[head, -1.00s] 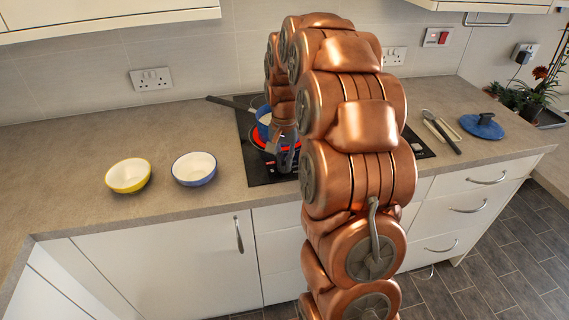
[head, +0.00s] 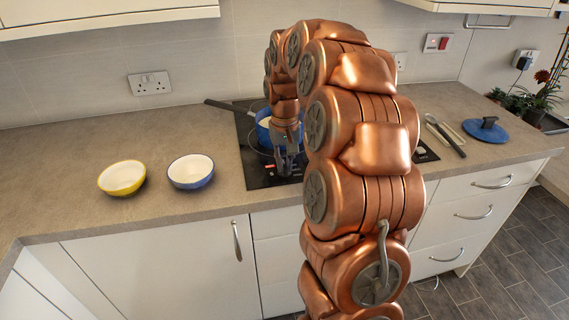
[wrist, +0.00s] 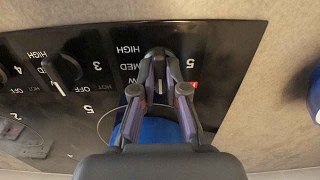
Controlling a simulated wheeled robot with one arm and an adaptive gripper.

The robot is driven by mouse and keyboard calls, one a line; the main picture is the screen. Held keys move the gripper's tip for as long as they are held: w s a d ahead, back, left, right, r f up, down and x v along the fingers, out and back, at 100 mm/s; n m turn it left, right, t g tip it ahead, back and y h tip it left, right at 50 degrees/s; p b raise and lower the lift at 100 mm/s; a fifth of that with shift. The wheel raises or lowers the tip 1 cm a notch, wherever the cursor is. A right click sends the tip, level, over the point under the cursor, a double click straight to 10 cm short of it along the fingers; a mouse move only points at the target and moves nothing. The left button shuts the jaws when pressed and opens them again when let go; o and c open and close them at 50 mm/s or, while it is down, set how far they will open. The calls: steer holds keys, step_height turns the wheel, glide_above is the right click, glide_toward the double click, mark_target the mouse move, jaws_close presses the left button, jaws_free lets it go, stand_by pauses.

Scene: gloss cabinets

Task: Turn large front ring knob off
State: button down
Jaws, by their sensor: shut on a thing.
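The black hob (head: 262,178) is set in the worktop, and its control strip (wrist: 215,85) shows in the wrist view. My gripper (wrist: 158,78) is shut on a dark knob (wrist: 158,58) with a pale pointer mark, beside the printed HIGH and MED. The fingers hide part of this knob and its dial marks. My gripper also shows over the hob's front in the head view (head: 285,165). A blue pot (head: 264,130) stands on the hob behind my gripper, partly hidden. No red ring glow shows around it now.
Another knob (wrist: 62,68) stands to the left in the wrist view. A yellow bowl (head: 122,178) and a blue bowl (head: 191,171) stand left of the hob. A blue lid (head: 486,130) lies at the right. My arm hides much of the hob.

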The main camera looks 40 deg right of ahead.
stand_by(0.3)
steer(key=c, duration=1.2)
jaws_free()
steer(key=shift+r, duration=0.1)
step_height(320, 180, up, 12)
steer(key=shift+a, duration=0.1)
